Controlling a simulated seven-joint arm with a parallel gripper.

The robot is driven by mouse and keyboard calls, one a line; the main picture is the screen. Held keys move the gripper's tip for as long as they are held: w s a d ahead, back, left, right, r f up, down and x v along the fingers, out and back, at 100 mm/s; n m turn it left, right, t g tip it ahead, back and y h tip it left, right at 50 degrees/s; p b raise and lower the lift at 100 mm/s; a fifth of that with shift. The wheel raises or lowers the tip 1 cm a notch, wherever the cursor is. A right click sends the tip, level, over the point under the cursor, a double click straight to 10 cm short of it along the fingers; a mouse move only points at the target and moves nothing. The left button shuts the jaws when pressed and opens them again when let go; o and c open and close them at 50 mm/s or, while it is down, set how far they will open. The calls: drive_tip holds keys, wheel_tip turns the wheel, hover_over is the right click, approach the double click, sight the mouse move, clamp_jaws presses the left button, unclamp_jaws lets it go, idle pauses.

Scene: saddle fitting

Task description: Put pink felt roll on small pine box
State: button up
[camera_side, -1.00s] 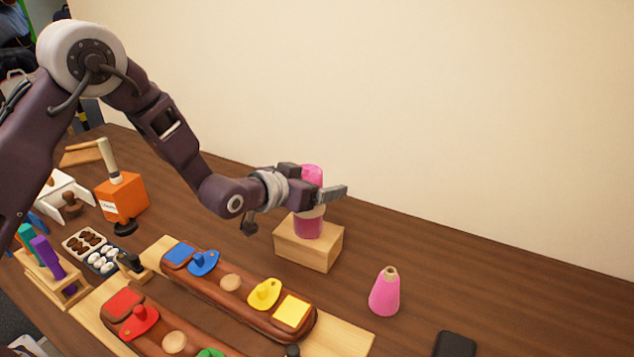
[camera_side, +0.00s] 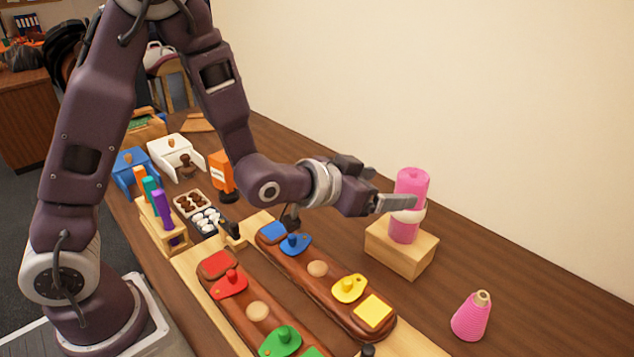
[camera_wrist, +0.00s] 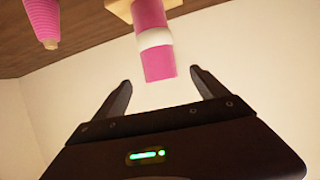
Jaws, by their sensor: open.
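The pink felt roll (camera_side: 409,190), with a pale band around it, stands upright on the small pine box (camera_side: 402,250) in the side view. My gripper (camera_side: 412,203) is level with the roll, to its left in the side view. In the wrist view the open fingers (camera_wrist: 160,85) point toward the roll (camera_wrist: 157,50), which shows beyond and between the fingertips with clear space on both sides. The pine box (camera_wrist: 118,8) shows only in part at the top edge of the wrist view. The roll's base seems to rest on the box top.
A pink thread cone (camera_side: 471,318) stands on the table right of the box. Two brown leather pieces with coloured shapes (camera_side: 320,275) lie in front. An orange box (camera_side: 221,172), a tray of small pieces (camera_side: 197,210) and a rack of coloured tools (camera_side: 160,215) stand left.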

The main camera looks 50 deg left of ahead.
drive_tip(key=shift+s+a+r, duration=0.1)
drive_tip(key=shift+a+r, duration=0.1)
drive_tip(key=shift+r, duration=0.1)
drive_tip(key=s+a+r+g, duration=0.2)
drive_tip(key=s+a, duration=0.1)
drive_tip(key=s, duration=0.7)
drive_tip(key=s+a+r+n+g+y, duration=0.1)
drive_tip(key=s+a+r+g, duration=0.1)
drive_tip(key=s, duration=0.8)
drive_tip(key=s+a+r+n+g+y, duration=0.1)
drive_tip(key=s+a+r+g, duration=0.1)
drive_tip(key=s, duration=0.8)
drive_tip(key=shift+s+a+r+g, duration=0.3)
drive_tip(key=shift+a+r+g, duration=0.1)
drive_tip(key=shift+a+g, duration=0.5)
